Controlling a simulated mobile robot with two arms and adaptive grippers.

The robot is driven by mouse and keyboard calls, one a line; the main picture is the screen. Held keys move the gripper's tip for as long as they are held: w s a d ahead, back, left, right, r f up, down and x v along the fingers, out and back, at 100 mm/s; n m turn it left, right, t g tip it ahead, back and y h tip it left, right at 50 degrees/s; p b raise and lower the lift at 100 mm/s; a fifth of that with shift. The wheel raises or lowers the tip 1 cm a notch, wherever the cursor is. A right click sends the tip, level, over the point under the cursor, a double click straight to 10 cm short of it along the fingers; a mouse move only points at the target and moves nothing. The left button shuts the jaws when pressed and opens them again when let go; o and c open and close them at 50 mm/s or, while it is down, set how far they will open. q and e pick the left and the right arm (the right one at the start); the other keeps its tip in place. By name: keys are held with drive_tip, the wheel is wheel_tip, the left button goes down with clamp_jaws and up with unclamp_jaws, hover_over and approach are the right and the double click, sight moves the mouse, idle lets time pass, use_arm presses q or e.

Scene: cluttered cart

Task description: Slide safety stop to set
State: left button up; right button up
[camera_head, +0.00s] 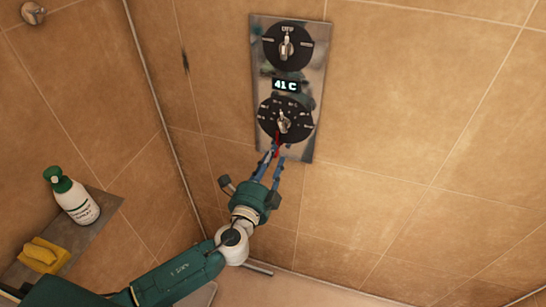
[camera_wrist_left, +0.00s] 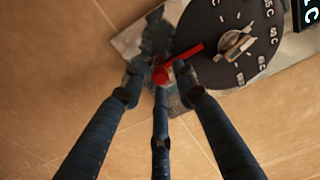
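The red safety stop (camera_head: 277,143) is at the lower black dial (camera_head: 285,119) on the metal wall panel. In the left wrist view it is a red bar (camera_wrist_left: 188,53) beside the dial's silver knob (camera_wrist_left: 234,43), with a round red end (camera_wrist_left: 160,76). My left gripper (camera_head: 274,157) reaches up to the panel's lower part. In the left wrist view its blue-black fingers (camera_wrist_left: 158,78) stand apart around the round red end, with small gaps at the sides. Contact with the stop cannot be told. My right gripper is not in view.
A digital display (camera_head: 286,86) reading 41 C and an upper dial (camera_head: 288,46) are above on the panel. A corner shelf (camera_head: 93,218) at left holds a green-capped bottle (camera_head: 74,198) and a yellow sponge (camera_head: 43,255). The tiled wall right of the panel is clear.

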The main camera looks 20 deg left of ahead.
use_arm(q)
clamp_jaws()
drive_tip(key=shift+r, duration=0.15)
drive_tip(key=shift+r+p, duration=0.7)
drive_tip(key=shift+o, duration=1.2)
unclamp_jaws()
